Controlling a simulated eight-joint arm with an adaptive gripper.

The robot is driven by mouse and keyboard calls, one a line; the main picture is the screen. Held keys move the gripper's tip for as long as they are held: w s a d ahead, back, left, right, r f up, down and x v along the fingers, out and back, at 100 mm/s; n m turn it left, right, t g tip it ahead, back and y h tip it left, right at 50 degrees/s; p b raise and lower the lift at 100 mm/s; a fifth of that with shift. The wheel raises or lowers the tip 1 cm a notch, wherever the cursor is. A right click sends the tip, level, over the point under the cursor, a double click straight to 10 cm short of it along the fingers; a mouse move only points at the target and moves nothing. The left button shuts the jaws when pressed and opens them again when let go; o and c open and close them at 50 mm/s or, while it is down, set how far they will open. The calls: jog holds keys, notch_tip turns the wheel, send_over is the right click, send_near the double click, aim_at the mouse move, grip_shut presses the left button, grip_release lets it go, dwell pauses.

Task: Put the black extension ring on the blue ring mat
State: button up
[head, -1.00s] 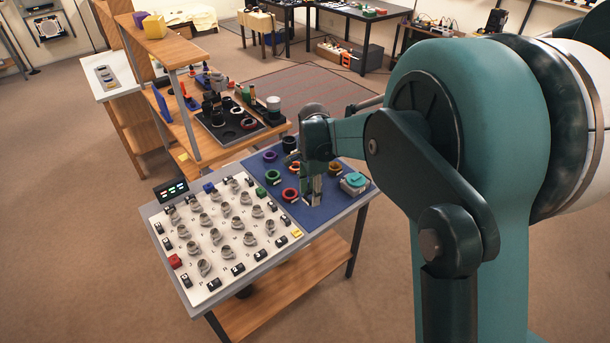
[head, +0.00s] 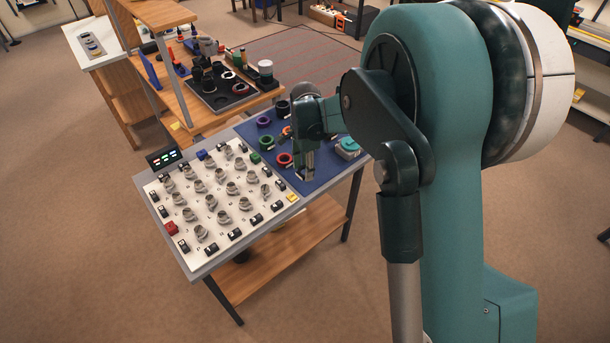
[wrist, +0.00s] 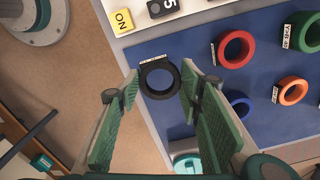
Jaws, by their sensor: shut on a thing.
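The black extension ring (wrist: 160,94) shows in the wrist view with a small pale label on its rim. My gripper (wrist: 160,76) is shut on it, with one green-padded finger on each side. The blue ring mat (wrist: 192,52) lies beneath and to the right, and the ring appears over its edge area. I cannot tell the ring's height above it. In the head view, my gripper (head: 305,174) is over the front part of the mat (head: 325,176). The held ring is not clear there.
A red ring (wrist: 222,50), an orange ring (wrist: 283,91), a green ring and a blue ring stand on the mat. A teal object (head: 347,148) sits at its right. The white panel (head: 200,245) with knobs and switches adjoins on the left.

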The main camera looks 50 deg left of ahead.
aim_at(305, 182)
jog(key=shift+f, duration=0.3)
jog(key=shift+f, duration=1.85)
jog(key=shift+f+b, duration=0.2)
jog(key=shift+b, duration=0.2)
jog(key=o, duration=0.9)
jog(key=shift+r, duration=0.2)
notch_tip(305, 182, up, 12)
jog(key=shift+p, duration=0.9)
